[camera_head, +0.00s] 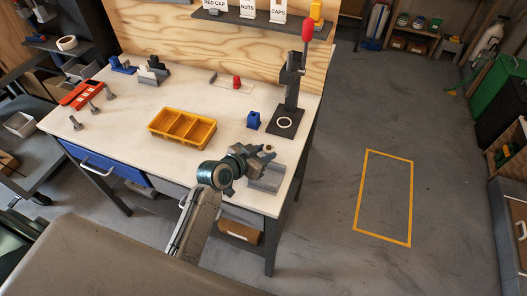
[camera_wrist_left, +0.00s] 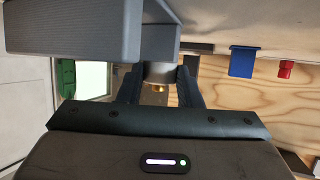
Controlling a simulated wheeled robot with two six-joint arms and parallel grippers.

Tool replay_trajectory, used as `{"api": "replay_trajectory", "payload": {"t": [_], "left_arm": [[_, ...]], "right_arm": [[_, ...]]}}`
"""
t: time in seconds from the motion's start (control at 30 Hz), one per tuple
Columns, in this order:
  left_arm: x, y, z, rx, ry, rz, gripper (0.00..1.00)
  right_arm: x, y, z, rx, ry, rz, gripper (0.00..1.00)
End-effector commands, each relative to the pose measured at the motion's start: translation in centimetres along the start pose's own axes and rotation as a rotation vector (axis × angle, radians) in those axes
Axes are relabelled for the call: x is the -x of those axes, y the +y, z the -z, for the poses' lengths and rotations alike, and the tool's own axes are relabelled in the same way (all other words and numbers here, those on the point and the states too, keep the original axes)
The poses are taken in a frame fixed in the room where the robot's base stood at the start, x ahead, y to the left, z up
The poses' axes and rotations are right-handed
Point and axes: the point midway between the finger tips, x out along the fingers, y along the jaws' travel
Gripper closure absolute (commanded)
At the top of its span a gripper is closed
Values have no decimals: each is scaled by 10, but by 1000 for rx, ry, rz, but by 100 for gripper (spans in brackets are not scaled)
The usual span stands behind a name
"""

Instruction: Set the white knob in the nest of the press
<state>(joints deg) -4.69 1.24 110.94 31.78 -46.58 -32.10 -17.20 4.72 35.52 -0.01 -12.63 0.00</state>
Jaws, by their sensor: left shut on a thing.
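The press (camera_head: 291,90) is a dark upright with a red-tipped lever, standing at the right end of the workbench. Its nest (camera_head: 284,123) shows as a pale ring on the black base and looks empty. My left gripper (camera_head: 266,153) is over the bench's front right, in front of the press. It is shut on a pale round piece with a brass centre, which looks like the white knob (camera_wrist_left: 159,72); it sits between the two fingers in the left wrist view (camera_wrist_left: 160,90). In the head view the fingers mostly hide it. My right gripper is not in view.
A grey angular holder (camera_head: 266,180) stands just below the gripper and also fills the upper left of the left wrist view (camera_wrist_left: 75,30). A blue block (camera_head: 253,119) is left of the press base. A yellow divided tray (camera_head: 182,128) lies mid-bench. A red piece (camera_head: 237,82) is behind.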

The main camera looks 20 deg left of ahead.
Motion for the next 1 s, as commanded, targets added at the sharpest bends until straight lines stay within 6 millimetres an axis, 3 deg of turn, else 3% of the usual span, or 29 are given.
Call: {"api": "replay_trajectory", "payload": {"t": [0.57,0.6,0.7,1.0], "left_arm": [[-5,0,-12,-1,-3,0,100],[-5,0,-13,0,-5,0,64],[-5,0,-14,1,-7,-2,46],[-6,2,-18,4,-15,-5,46]], "right_arm": [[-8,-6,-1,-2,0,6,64],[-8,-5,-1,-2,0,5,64],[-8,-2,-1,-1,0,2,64],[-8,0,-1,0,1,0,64]]}}
